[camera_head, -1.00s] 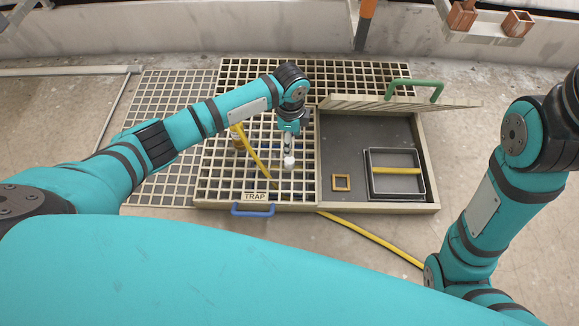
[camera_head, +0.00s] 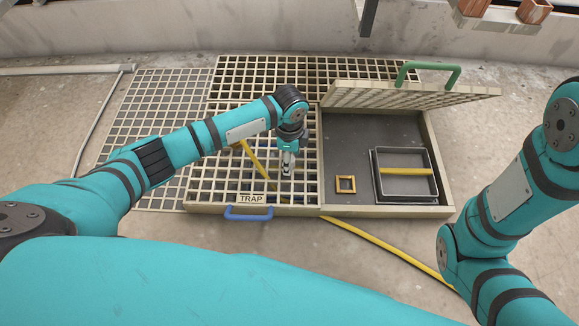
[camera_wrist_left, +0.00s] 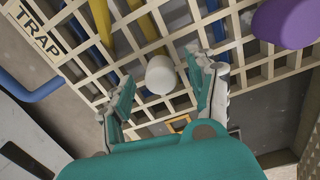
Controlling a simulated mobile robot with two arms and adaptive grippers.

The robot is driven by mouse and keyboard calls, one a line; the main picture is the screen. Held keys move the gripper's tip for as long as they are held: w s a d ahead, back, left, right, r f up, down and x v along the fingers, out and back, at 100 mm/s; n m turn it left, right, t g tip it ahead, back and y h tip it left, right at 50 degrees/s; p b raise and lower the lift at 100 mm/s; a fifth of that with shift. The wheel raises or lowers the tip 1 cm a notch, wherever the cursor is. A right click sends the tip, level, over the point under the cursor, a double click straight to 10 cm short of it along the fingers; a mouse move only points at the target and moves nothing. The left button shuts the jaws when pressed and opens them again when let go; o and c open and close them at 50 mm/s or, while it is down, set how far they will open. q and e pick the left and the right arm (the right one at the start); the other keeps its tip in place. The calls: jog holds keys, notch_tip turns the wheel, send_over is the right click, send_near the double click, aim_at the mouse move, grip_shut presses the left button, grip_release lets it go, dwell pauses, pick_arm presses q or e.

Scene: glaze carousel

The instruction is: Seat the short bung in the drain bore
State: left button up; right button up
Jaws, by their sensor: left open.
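A short white cylinder, seemingly the bung (camera_wrist_left: 161,75), shows between the spread fingers of my left gripper (camera_wrist_left: 160,92) in the left wrist view. Gaps show between it and both fingers. I cannot tell whether it stands on the grating or lies deeper. In the head view my left gripper (camera_head: 287,168) points down over the grating (camera_head: 220,170), largely hiding the cylinder. A small orange square frame (camera_head: 345,184) lies on the floor of the open pit (camera_head: 345,140); I cannot make out the drain bore. My right gripper is out of view.
A raised grating lid with a green handle (camera_head: 427,66) stands behind the pit. A dark rectangular frame (camera_head: 404,198) lies in the pit. A yellow hose (camera_head: 390,242) runs under the grating. A blue handle (camera_head: 248,216) is at the front by the TRAP label. A purple shape (camera_wrist_left: 285,22) is upper right.

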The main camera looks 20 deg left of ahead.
pick_arm(q)
jog(key=shift+c, duration=0.2)
grip_shut()
jog(key=shift+r, duration=0.1)
